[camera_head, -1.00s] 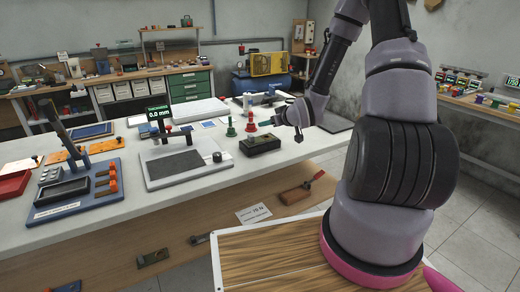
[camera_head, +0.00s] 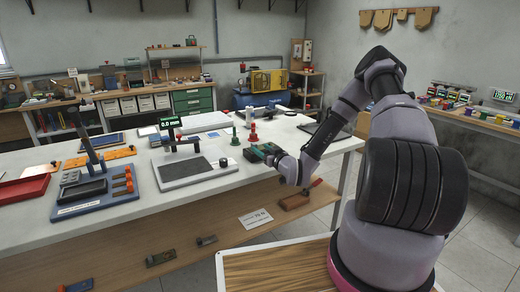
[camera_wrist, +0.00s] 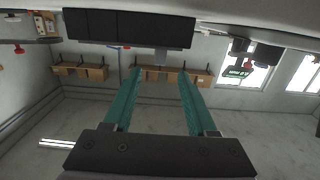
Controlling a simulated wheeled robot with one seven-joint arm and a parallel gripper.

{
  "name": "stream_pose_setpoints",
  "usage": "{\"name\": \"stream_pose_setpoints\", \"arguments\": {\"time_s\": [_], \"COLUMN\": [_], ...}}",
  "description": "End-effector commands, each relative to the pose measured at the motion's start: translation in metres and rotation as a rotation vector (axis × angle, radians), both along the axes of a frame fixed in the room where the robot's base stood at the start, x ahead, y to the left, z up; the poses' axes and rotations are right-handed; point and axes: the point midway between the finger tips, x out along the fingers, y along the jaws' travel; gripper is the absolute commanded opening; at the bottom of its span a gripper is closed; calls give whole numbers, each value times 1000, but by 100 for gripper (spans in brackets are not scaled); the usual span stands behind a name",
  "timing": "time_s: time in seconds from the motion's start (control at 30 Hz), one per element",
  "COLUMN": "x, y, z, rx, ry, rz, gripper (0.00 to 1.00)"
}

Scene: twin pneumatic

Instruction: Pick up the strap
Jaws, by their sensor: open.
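I cannot make out a strap for certain in either view. My gripper (camera_head: 262,150) is low over the near right part of the white workbench (camera_head: 215,184), at the dark box that stood there, which it now largely hides. In the wrist view, my gripper's two green fingers (camera_wrist: 159,74) are apart, and I see nothing held between them. A dark segmented block (camera_wrist: 128,28) is just beyond the fingertips at the top of that view. I cannot tell whether they touch it.
A thickness gauge (camera_head: 192,172) on a grey plate stands left of my gripper. A green post (camera_head: 235,138) and a red post (camera_head: 253,136) stand behind it. A blue holder (camera_head: 98,195) and a red tray (camera_head: 22,190) are farther left. A shelf below holds several small parts.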

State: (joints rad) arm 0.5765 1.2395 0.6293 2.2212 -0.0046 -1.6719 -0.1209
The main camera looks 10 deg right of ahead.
Motion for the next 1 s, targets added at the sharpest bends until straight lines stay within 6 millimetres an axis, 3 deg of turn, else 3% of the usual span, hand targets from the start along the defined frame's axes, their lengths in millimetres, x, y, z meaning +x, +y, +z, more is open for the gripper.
{"name": "stream_pose_setpoints", "arguments": {"time_s": [0.4,0.7,0.77,0.87,1.0], "x": [47,53,52,52,52], "y": [15,16,16,16,16], "z": [-5,-6,-6,-6,-6], "rx": [-1,0,0,0,0], "ry": [0,1,1,1,1], "rz": [0,0,0,0,0], "gripper": [57,57,38,0,0]}}
